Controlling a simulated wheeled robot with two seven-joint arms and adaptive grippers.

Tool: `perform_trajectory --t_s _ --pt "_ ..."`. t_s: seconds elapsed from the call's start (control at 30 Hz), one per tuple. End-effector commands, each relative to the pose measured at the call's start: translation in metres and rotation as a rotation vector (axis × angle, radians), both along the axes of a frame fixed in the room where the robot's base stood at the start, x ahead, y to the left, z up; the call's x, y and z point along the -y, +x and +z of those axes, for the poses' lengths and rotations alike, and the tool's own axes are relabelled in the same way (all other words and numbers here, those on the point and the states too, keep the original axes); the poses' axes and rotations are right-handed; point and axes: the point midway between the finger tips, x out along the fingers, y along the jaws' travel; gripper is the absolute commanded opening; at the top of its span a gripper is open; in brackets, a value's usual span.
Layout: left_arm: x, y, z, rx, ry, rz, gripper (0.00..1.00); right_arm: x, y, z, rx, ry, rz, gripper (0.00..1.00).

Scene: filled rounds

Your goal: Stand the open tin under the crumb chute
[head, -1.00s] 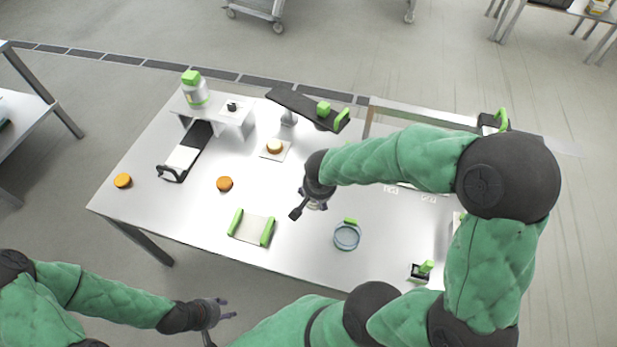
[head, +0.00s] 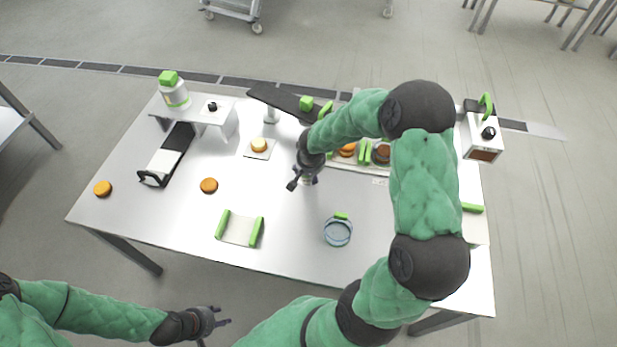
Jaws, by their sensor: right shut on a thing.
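My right gripper (head: 303,181) is above the middle of the table, pointing down. It is shut on a small pale thing, mostly hidden by the hand, which I cannot identify. A round, pale-blue, open-topped vessel (head: 338,232) with a green tab stands on the table to the front right of that gripper; it may be the tin, but I cannot be sure. A black-and-white sloping strip (head: 168,160) runs down from a small white shelf at left. A tilted black board (head: 275,97) stands behind my gripper. I cannot tell which is the chute. My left gripper (head: 222,324) is open and empty, off the table's front.
A bottle (head: 174,93) with a green cap stands on the shelf (head: 225,119). A tray (head: 350,163) with rounds is behind my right arm. A white box (head: 482,146) stands at back right. Orange rounds (head: 209,186) and a green-sided holder (head: 239,229) lie left of bare table.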

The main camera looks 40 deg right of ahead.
Motion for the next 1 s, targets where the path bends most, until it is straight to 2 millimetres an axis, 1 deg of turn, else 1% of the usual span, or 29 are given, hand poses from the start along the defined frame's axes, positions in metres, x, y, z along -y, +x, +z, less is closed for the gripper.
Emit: perform_trajectory --t_s 0.2,0.23,0.3,0.5,0.67,0.7,0.77,1.0 --pt "0.000 0.000 -0.014 0.000 0.000 0.000 0.40 0.001 0.002 -0.031 -0.002 0.001 0.000 0.29" --pt "0.000 0.000 -0.016 0.000 0.000 0.000 0.40 0.001 0.002 -0.033 -0.001 0.000 0.001 0.29" --pt "0.000 0.000 -0.016 0.000 0.000 0.000 0.40 0.002 0.002 -0.035 -0.001 0.001 0.000 0.29" --pt "0.000 0.000 -0.014 0.000 0.000 0.000 0.40 0.002 0.002 -0.034 0.000 0.000 0.000 0.29" --pt "0.000 0.000 -0.019 0.000 0.000 0.000 0.40 0.002 0.002 -0.037 0.000 0.000 0.000 0.29" --pt "0.000 0.000 -0.019 0.000 0.000 0.000 0.40 0.001 0.002 -0.037 0.000 0.000 0.000 0.67" --pt "0.000 0.000 -0.018 0.000 0.000 0.000 0.40 0.001 0.002 -0.036 -0.001 0.001 0.000 0.84" --pt "0.000 0.000 -0.018 0.000 0.000 0.000 0.40 0.001 0.002 -0.036 -0.001 0.001 0.000 0.85"
